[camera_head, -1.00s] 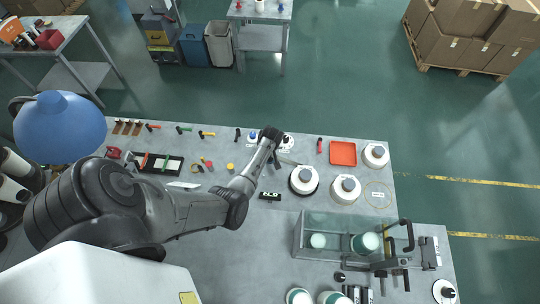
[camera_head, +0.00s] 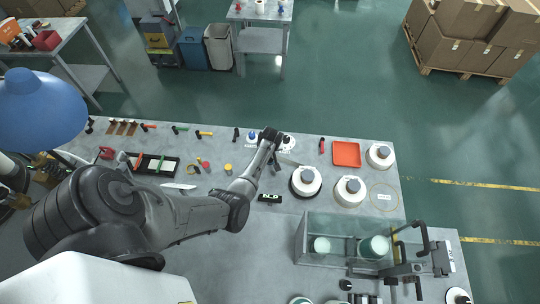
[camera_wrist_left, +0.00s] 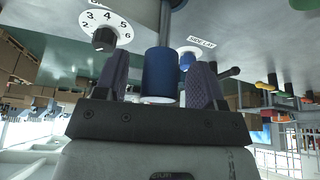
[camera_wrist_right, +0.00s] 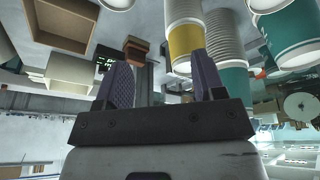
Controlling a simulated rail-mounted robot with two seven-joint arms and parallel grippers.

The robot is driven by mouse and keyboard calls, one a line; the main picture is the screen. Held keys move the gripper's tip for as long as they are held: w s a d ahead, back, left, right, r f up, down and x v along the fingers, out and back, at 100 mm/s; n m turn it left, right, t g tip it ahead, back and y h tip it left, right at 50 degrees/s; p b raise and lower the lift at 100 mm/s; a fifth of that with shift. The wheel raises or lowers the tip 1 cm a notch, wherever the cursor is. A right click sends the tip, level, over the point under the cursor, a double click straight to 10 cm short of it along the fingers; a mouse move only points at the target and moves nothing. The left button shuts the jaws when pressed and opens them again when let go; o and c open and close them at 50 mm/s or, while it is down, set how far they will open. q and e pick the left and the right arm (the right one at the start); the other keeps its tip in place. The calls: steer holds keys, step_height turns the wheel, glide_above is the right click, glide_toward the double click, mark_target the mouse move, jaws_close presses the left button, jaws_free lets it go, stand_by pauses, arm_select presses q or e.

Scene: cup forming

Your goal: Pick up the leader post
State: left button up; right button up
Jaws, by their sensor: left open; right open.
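A blue cylinder (camera_wrist_left: 159,76) on a grey metal post (camera_wrist_left: 172,8) shows between the fingers of my left gripper (camera_wrist_left: 160,85) in the left wrist view; it looks like the leader post. The fingers are open, one on each side of it, and I cannot tell whether they touch it. In the head view my left gripper (camera_head: 271,135) is at the far edge of the table, and the post is not clear there. My right gripper (camera_wrist_right: 155,85) is open in the right wrist view, with nothing clearly held; it is not identifiable in the head view.
A numbered white dial (camera_wrist_left: 104,31) and a blue knob (camera_wrist_left: 187,60) lie close to the left gripper. White round containers (camera_head: 306,181) and a red tray (camera_head: 346,154) stand to its right. A clear box (camera_head: 318,226) is nearer. Stacked cups (camera_wrist_right: 185,45) are near the right gripper.

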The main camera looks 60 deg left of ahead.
arm_select(q)
jaws_close()
stand_by(0.4)
